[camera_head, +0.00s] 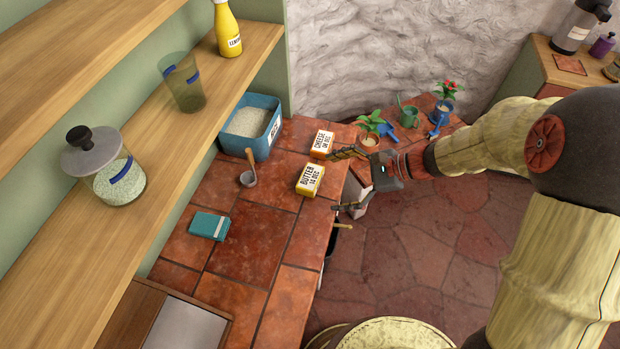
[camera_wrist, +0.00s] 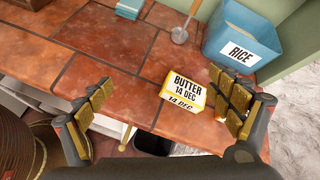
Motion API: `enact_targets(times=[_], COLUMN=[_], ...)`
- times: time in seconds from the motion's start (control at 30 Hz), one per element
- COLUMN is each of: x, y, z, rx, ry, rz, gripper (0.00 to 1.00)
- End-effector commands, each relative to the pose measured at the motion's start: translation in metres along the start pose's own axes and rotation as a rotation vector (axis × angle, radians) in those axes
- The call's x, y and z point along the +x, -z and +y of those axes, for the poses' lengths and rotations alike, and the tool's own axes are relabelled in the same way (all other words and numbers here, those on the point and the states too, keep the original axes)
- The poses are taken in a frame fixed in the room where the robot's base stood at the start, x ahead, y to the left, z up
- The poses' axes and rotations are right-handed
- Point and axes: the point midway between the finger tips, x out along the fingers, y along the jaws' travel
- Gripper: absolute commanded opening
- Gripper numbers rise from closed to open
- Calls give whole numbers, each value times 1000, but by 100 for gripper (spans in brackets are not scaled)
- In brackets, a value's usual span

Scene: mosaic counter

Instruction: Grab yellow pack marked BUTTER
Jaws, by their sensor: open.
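The yellow pack marked BUTTER (camera_head: 310,180) lies on the red tiled counter near its right edge. In the wrist view the pack (camera_wrist: 184,94) lies between my fingers' lines but nearer the right finger, ahead of the fingertips, with its label facing up. My gripper (camera_head: 343,181) is open and empty, beside the pack on its right, over the counter's edge. In the wrist view both padded fingers of my gripper (camera_wrist: 164,105) are spread wide. I see no contact with the pack.
A CHEESE pack (camera_head: 321,143) lies just behind the butter, close to my upper finger. A blue RICE bin (camera_head: 252,125), a ladle (camera_head: 249,170) and a teal box (camera_head: 209,226) stand to the left. Wooden shelves (camera_head: 140,140) overhang the left. Potted plants (camera_head: 369,130) are behind my gripper.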

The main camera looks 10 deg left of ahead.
Motion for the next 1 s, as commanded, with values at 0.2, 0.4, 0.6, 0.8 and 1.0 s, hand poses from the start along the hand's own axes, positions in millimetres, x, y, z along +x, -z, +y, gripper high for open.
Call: enact_targets(times=[0.2, 0.4, 0.6, 0.8, 1.0], x=[40, 56, 72, 87, 110], y=[53, 81, 84, 82, 81], z=[-24, -32, -38, -42, -52], rx=[305, 440, 461, 459, 457], ry=[122, 184, 195, 195, 193], rz=[-114, -156, -164, -163, -162], gripper=[100, 100, 100, 100, 100])
